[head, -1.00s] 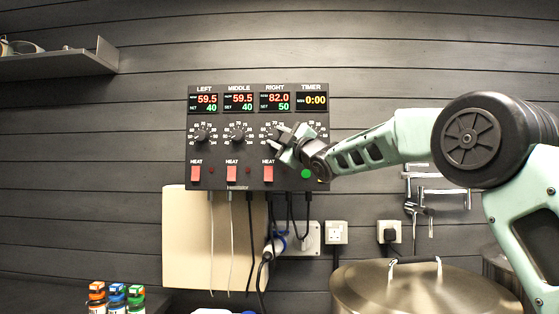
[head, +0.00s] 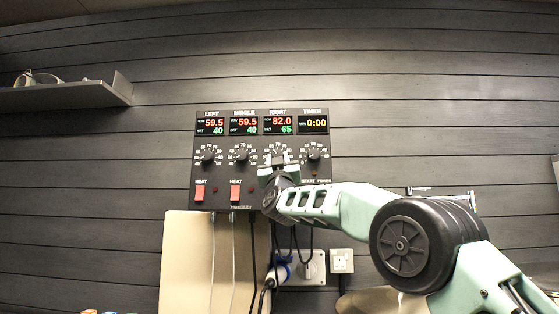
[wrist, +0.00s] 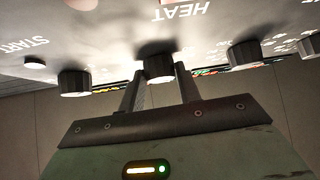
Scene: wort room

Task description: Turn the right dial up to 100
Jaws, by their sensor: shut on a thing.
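A black control panel (head: 222,184) hangs on the wall. Its RIGHT display (head: 278,124) reads 82.0 in red and SET 65 in green. My gripper (head: 279,162) is at the right dial and covers most of it in the head view. In the wrist view, which shows the panel upside down, the right dial (wrist: 158,66) sits between the two fingers of my gripper (wrist: 160,78), which is shut on it. The right HEAT switch is hidden behind my gripper in the head view.
The middle dial (head: 240,156) and left dial (head: 207,157) are to the left, both at SET 40. The timer dial (head: 314,154) is close on the right. Red HEAT switches (head: 235,192) are below. Cables hang beneath, near a wall socket (head: 341,261).

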